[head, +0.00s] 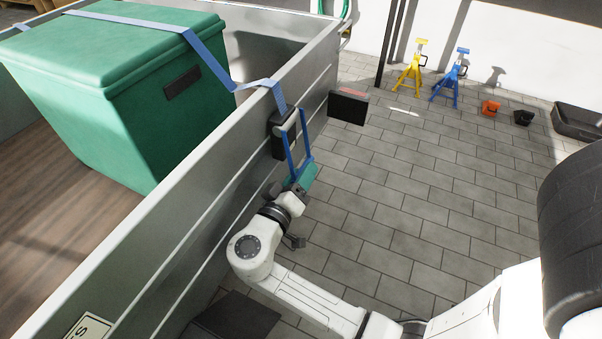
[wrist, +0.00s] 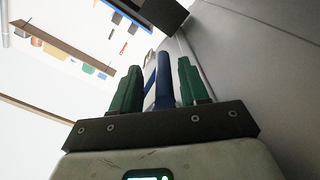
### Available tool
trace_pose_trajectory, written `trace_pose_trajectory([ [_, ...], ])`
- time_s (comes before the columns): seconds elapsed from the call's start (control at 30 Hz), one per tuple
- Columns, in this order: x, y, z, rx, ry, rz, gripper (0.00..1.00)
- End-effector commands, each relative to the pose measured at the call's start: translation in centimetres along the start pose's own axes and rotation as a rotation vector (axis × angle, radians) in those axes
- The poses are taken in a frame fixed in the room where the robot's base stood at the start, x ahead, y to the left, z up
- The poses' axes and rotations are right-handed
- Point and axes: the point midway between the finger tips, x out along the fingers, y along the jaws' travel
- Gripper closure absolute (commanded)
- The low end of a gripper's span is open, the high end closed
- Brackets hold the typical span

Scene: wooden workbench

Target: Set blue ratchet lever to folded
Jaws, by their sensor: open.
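The blue ratchet lever (head: 308,143) shows in the head view as two blue bars joined to a dark ratchet body (head: 283,143) on the outer side of the grey trailer wall. The lever stands out from the body, so it is not lying flat against it. My gripper (head: 301,176) is at the lever's outer end, its green fingers hiding that end. In the wrist view the blue lever handle (wrist: 165,82) lies between the two green fingers of my open gripper (wrist: 159,75), with a gap showing to the left finger. Contact is unclear on the right.
A blue strap (head: 209,61) runs over the green crate (head: 110,85) and the trailer wall (head: 205,155) to the ratchet. A black box (head: 348,107) is on the wall's far outer side. Yellow (head: 410,72) and blue stands (head: 452,80) are farther back.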

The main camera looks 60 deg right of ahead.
Motion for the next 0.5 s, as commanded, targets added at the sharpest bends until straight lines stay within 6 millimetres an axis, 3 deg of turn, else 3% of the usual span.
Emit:
trace_pose_trajectory([
  [0.5, -8.8, 0.1, -0.3, 0.000, 0.004, -0.003, 0.56],
])
